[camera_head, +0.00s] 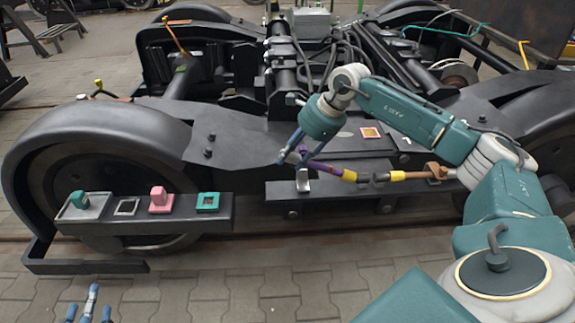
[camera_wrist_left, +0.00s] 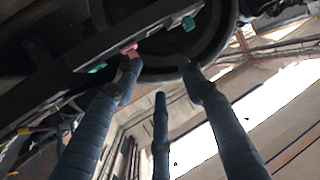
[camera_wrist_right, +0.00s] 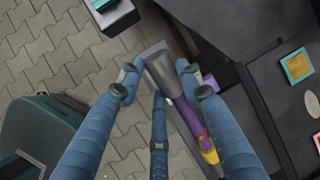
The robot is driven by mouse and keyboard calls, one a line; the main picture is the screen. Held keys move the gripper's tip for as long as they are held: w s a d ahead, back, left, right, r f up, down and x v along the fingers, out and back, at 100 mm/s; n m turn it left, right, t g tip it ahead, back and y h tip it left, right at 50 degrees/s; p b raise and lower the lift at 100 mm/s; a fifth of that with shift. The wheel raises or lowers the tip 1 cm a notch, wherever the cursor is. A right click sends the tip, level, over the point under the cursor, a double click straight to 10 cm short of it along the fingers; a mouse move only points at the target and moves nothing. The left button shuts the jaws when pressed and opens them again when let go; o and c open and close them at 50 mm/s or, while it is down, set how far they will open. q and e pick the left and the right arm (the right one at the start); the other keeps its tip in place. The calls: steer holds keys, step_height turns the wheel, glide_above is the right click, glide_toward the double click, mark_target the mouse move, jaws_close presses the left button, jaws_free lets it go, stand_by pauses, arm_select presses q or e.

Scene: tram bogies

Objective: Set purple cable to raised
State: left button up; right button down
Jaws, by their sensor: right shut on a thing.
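The purple cable (camera_head: 324,168) lies along the black side plate of the bogie in the head view. It has yellow bands, and its far end runs right toward an orange-brown fitting (camera_head: 436,171). My right gripper (camera_head: 298,153) is shut on its left end. In the right wrist view, the cable's grey end piece (camera_wrist_right: 163,72) sits between the fingers, with the purple length (camera_wrist_right: 188,117) running down from it. A small silver clip (camera_head: 303,181) stands just below the held end. My left gripper (camera_head: 88,305) is open and empty, low at the left.
The large black wheel cover (camera_head: 95,130) rises behind. Paving (camera_head: 260,290) in front is clear.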

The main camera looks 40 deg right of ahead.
arm_select(q)
steer(key=shift+w+d+r+t, duration=0.1)
steer(key=shift+w+r+t, duration=0.15)
steer(key=shift+r, duration=0.2)
steer(key=shift+w+d+r+t, duration=0.1)
steer(key=shift+r+t, duration=0.15)
steer(key=shift+r, duration=0.2)
arm_select(e)
steer(key=shift+s+d+r+t+y, duration=0.15)
steer(key=shift+d+r+y, duration=0.1)
steer(key=shift+r, duration=0.2)
steer(key=shift+s+d+r+t+y, duration=0.1)
steer(key=shift+d+r+t+y, duration=0.1)
steer(key=shift+r, duration=0.2)
steer(key=c, duration=1.4)
jaws_free()
steer(key=v, duration=1.2)
steer(key=shift+w, duration=0.15)
